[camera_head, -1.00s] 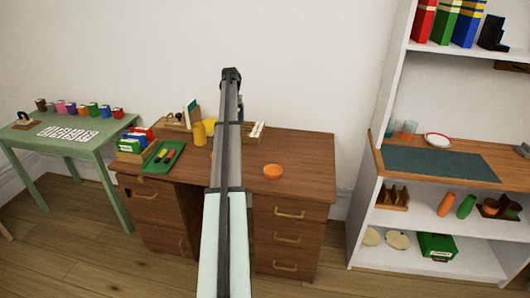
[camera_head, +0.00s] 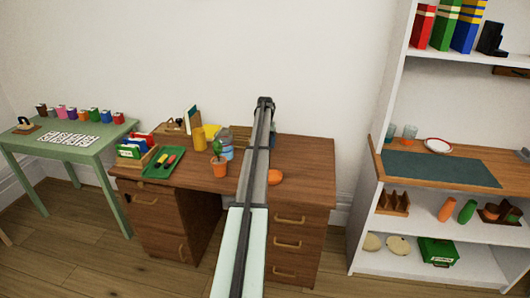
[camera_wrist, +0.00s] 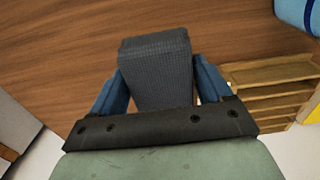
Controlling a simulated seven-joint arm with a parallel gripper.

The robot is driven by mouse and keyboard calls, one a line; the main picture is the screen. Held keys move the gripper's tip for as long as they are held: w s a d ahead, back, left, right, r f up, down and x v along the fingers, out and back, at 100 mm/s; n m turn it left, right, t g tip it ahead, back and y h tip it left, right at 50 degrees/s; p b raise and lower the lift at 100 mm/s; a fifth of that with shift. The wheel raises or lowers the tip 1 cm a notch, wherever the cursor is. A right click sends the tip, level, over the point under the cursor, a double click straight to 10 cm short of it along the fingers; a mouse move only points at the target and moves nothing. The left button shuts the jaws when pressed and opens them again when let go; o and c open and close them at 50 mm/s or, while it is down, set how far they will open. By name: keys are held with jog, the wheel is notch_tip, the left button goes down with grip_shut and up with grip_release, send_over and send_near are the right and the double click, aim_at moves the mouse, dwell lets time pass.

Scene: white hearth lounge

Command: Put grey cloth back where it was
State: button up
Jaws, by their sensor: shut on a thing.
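The grey cloth (camera_wrist: 156,65), a dark folded-looking block of woven fabric, shows in the wrist view between the blue fingers of my gripper (camera_wrist: 158,80). My gripper is shut on it, above a brown wooden surface (camera_wrist: 60,45). Whether the cloth touches that surface is unclear.
A wooden slatted rack (camera_wrist: 270,85) and a blue object (camera_wrist: 300,14) are right of my gripper in the wrist view.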

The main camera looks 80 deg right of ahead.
jog(key=shift+f, duration=2.5)
jog(key=o, duration=1.1)
jog(key=shift+f, duration=0.1)
notch_tip(320, 180, up, 12)
jog(key=shift+r, duration=0.15)
